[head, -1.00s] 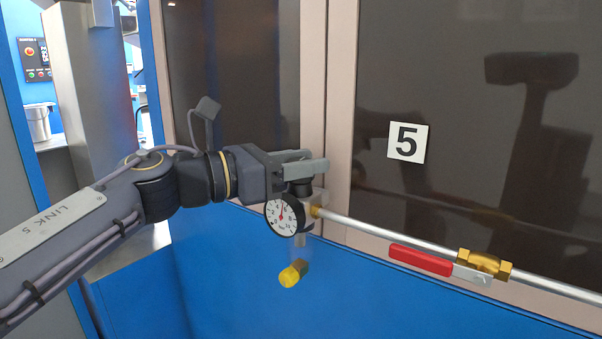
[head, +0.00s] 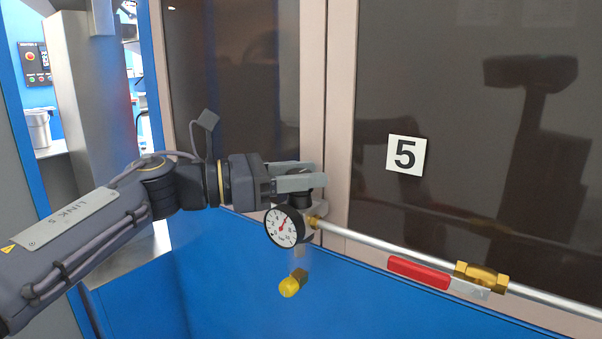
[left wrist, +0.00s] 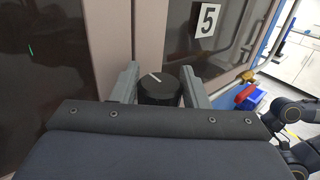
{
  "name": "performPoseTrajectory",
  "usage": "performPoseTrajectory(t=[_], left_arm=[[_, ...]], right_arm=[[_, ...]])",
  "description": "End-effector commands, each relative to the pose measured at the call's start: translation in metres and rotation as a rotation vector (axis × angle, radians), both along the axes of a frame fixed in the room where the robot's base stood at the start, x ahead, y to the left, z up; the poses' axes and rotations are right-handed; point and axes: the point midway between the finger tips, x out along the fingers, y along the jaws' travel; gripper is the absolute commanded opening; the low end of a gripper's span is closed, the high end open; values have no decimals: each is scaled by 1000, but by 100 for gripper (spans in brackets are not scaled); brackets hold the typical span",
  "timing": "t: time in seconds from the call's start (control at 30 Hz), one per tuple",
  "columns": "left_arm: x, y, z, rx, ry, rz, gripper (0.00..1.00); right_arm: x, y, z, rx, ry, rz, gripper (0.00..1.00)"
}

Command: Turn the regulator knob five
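The black regulator knob (left wrist: 160,92) stands between the two grey fingers of my left gripper (left wrist: 160,84) in the left wrist view. A finger lies close against each side, and the gripper looks shut on it. The white line on the knob's top points to the upper left in that view. In the head view my left gripper (head: 297,175) comes in from the left and partly hides the knob. The round white gauge (head: 285,226) sits below the fingers, its red needle pointing up and right. My right gripper is not in view.
A white label "5" (head: 406,155) is on the dark panel above. A steel pipe (head: 365,242) runs right from the regulator to a brass valve (head: 482,277) with a red handle (head: 419,272). A yellow-capped fitting (head: 290,286) hangs below the gauge.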

Motion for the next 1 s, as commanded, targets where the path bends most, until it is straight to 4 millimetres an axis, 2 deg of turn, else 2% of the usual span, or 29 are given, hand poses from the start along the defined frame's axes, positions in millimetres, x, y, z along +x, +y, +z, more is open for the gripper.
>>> performPoseTrajectory(t=[0.37, 0.73, 1.0], left_arm=[[-1, 4, 1, 0, 0, 2, 46], [-16, 60, 0, 0, 0, 4, 46], [-21, 76, 0, 0, 1, 0, 46]], right_arm=[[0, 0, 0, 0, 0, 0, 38], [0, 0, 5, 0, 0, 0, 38], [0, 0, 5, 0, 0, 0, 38]])
